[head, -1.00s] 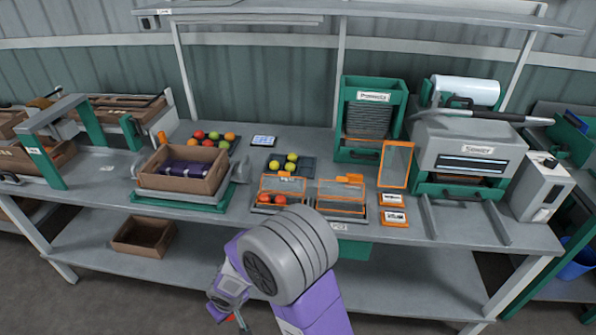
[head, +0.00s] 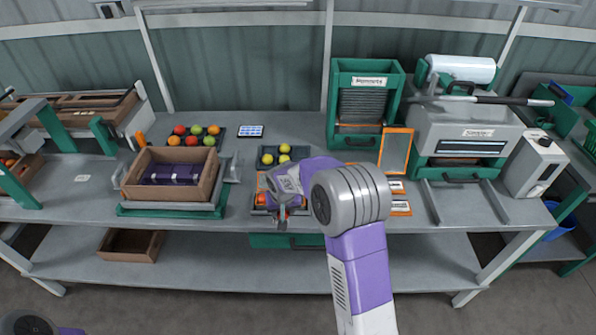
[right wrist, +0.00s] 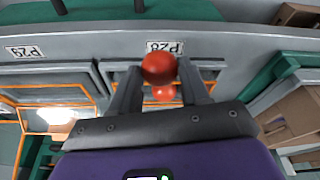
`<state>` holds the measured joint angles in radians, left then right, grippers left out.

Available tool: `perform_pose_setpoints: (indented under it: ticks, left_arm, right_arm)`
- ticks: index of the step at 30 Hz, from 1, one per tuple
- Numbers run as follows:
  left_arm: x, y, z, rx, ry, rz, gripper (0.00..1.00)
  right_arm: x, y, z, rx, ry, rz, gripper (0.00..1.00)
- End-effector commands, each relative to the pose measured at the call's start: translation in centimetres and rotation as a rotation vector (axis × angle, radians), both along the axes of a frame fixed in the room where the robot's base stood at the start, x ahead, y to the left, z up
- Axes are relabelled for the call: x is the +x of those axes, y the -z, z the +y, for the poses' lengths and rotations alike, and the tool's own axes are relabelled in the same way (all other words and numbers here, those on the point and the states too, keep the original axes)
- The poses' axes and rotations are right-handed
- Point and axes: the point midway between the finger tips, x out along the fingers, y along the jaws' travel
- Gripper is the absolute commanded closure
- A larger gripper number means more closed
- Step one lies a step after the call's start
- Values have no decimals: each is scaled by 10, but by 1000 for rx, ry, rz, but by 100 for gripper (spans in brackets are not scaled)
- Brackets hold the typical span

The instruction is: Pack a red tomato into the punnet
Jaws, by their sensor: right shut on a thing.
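My right gripper (head: 283,212) is over the left punnet at the front of the bench. In the right wrist view the gripper (right wrist: 160,78) is shut on a red tomato (right wrist: 158,67). My left gripper is out of view.
A tray of mixed-colour tomatoes (head: 191,141) and a dark tray with yellow-green ones (head: 267,150) lie behind. A cardboard box (head: 143,168) stands left. A green-framed machine (head: 360,83) and a grey sealer (head: 466,135) stand right. A shelf post (head: 329,75) rises behind.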

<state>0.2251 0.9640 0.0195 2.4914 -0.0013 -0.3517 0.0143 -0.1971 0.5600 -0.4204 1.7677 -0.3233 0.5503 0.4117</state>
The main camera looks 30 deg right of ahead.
Motion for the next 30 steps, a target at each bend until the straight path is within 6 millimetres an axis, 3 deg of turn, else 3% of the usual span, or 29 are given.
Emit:
perform_pose_setpoints:
  ticks: [1,6,12,20,30]
  left_arm:
    - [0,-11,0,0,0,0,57]
    - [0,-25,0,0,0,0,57]
    - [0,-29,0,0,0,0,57]
    - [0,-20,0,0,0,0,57]
    - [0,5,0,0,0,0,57]
  right_arm:
    - [12,-16,-17,-2,47,-2,69]
    - [36,-44,-55,-1,159,-1,69]
    - [46,-56,-74,-1,214,1,69]
    - [46,-46,-75,-1,217,1,69]
    - [46,-14,-75,-2,215,0,69]
